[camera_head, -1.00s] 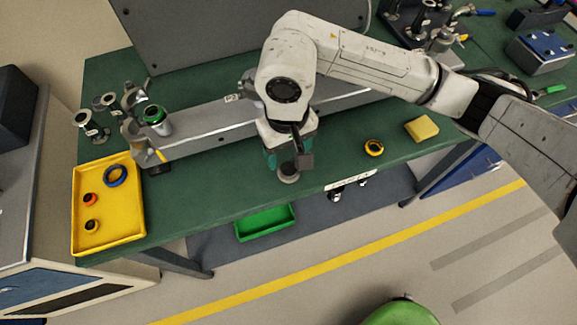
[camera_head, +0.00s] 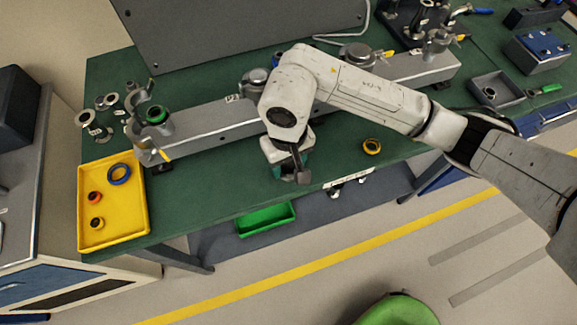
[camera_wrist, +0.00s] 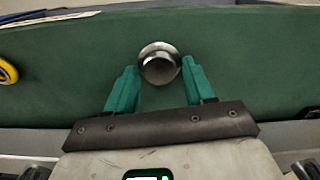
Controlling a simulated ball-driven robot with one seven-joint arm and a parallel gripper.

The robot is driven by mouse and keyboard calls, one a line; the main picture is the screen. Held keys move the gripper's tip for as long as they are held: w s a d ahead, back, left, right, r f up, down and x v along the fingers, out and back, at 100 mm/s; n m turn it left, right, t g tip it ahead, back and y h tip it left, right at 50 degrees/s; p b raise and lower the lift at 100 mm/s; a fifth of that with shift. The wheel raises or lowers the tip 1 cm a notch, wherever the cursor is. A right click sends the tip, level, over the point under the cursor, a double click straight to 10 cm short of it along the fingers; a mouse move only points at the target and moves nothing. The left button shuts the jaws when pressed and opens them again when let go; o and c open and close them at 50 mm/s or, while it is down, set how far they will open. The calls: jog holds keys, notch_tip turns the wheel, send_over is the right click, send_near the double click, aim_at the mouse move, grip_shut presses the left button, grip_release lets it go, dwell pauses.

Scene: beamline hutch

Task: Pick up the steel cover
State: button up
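The steel cover (camera_wrist: 160,64), a small round shiny piece, sits on the green bench top in the wrist view. My gripper (camera_wrist: 159,76) has its two green fingers apart, one on each side of the cover's near part. I cannot tell whether the fingers touch it. In the head view my gripper (camera_head: 279,172) is low over the front edge of the bench (camera_head: 215,190), and the cover is hidden there behind it.
A yellow tray (camera_head: 139,222) with rings stands at the left end. A grey rail (camera_head: 215,121) with mounts runs behind my gripper. A yellow-black ring (camera_head: 371,146) lies to the right. A green bin (camera_head: 266,219) is below the bench edge.

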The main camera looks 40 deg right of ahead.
jog(key=c, duration=0.3)
jog(key=shift+r, duration=0.15)
jog(key=shift+c, duration=0.2)
jog(key=shift+r+b, duration=0.45)
jog(key=shift+r, duration=0.05)
jog(key=s+a+r+b, duration=0.1)
jog(key=s+r+b, duration=0.4)
jog(key=s+r, duration=0.6)
jog(key=s, duration=0.3)
jog(key=shift+a+r, duration=0.35)
jog(key=shift+r, duration=0.05)
